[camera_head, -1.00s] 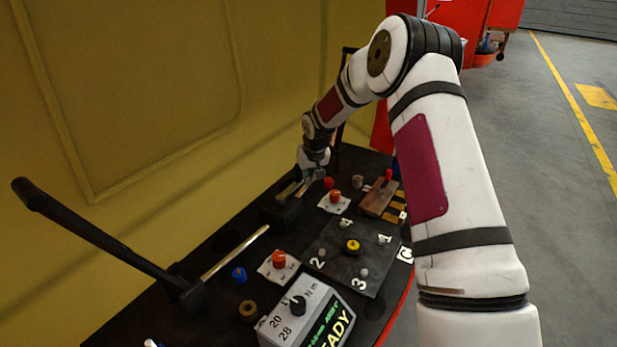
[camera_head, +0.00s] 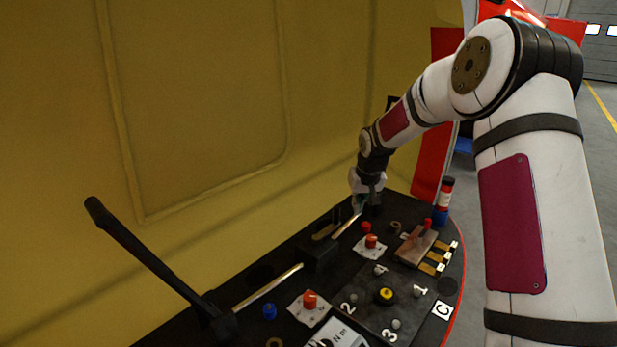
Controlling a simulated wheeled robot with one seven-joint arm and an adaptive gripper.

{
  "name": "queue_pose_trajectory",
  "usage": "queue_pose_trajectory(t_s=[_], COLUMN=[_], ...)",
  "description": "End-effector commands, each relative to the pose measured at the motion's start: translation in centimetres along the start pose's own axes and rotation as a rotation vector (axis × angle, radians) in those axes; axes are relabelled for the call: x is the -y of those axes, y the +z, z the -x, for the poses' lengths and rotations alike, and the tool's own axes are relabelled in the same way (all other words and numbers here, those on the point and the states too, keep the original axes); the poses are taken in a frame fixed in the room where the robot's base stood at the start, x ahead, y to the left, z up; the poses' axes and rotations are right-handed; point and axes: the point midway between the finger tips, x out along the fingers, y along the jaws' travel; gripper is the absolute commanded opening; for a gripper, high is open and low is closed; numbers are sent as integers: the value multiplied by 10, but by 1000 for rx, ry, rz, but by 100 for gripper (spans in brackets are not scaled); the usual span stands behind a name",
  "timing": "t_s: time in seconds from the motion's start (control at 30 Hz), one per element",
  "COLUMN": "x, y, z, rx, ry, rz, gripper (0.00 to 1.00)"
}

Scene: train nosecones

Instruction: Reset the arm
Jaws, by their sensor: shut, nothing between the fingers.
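My arm (camera_head: 510,220) reaches in from the right, bends at a high elbow and comes down at the far part of the black console. My gripper (camera_head: 364,203) is small at this distance and shut, with nothing seen in it. It is beside the upper end of a short metal lever (camera_head: 347,226); I cannot tell whether they touch. A red knob on a white plate (camera_head: 371,241) lies just in front of it.
The black console (camera_head: 285,268) has a long black-handled lever (camera_head: 150,262), another red knob (camera_head: 310,299), a blue knob (camera_head: 269,312), a yellow-centred knob (camera_head: 385,295) and a brown block (camera_head: 416,246). A yellow wall (camera_head: 200,100) stands behind. A red-and-white cylinder (camera_head: 444,195) is right of the gripper.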

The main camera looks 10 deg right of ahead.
Motion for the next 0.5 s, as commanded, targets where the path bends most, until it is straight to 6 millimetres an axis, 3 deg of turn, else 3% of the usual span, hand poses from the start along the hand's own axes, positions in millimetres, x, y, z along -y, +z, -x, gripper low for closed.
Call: queue_pose_trajectory(t_s=[0.17,0.37,0.5], x=[6,23,32], y=[5,35,69], z=[34,127,192], rx=[-1,6,12], ry=[16,56,79], rz=[19,63,83], gripper=[0,0,0])
